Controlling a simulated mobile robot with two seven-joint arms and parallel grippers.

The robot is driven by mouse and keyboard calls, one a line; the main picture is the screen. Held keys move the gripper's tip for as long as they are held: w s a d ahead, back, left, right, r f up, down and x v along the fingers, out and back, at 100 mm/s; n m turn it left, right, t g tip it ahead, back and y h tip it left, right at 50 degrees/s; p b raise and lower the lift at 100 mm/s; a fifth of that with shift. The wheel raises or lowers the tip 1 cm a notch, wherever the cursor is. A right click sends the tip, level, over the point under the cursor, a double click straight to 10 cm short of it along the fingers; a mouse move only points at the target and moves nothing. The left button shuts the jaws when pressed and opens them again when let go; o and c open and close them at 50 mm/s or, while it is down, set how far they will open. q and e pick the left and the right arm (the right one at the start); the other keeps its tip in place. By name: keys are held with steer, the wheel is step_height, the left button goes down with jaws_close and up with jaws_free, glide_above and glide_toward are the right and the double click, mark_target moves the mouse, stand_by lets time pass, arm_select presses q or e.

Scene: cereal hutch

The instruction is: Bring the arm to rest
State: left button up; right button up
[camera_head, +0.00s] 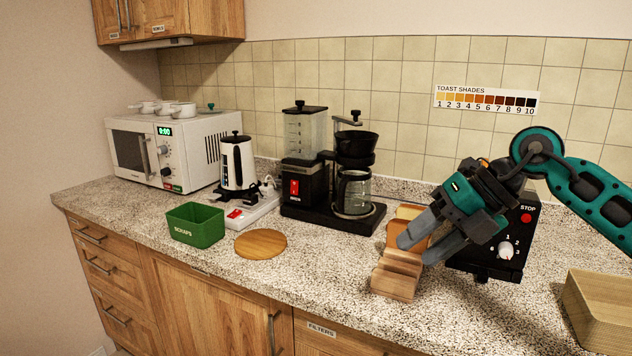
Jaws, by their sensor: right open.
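My right arm comes in from the right edge. My right gripper (421,246) is open, with its grey fingers spread and pointing down to the left. It hangs over the right part of the counter, in front of the black toaster (512,240), and hides much of it. Between and behind the fingers show slices of bread (408,213) standing in a wooden rack (397,274). Whether the fingers touch the bread or the rack, I cannot tell. My left gripper does not show.
A coffee maker (355,180) stands left of the gripper. A wooden box (602,310) sits at the right edge. Further left are a round board (261,243), a green scraps bin (195,225), a kettle (237,163) and a microwave (175,148). The front counter strip is clear.

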steer(key=s+a+f+m+y, duration=0.2)
steer(key=a+y, duration=0.4)
steer(key=a, duration=0.1)
steer(key=s+a+f+m+y, duration=0.2)
steer(key=s+a+y, duration=0.1)
steer(key=a+y, duration=0.3)
steer(key=s+d+f+m+t+h, duration=0.1)
steer(key=d+f+m+t+h, duration=0.3)
steer(key=f+m+t+h, duration=0.55)
steer(key=s+d+f+m+t+h, duration=0.1)
steer(key=d+f+m+t+h, duration=0.4)
steer(key=m, duration=0.9)
steer(key=s+d+f+m+g+h, duration=0.1)
steer(key=s+d+f+m+g, duration=0.1)
steer(key=s+f, duration=0.4)
steer(key=s+d+f+m+g+h, duration=0.2)
steer(key=s+f+m+g, duration=0.2)
steer(key=s+f, duration=0.3)
step_height(320, 180, down, 5)
steer(key=shift+s+m, duration=0.2)
steer(key=shift+m, duration=0.15)
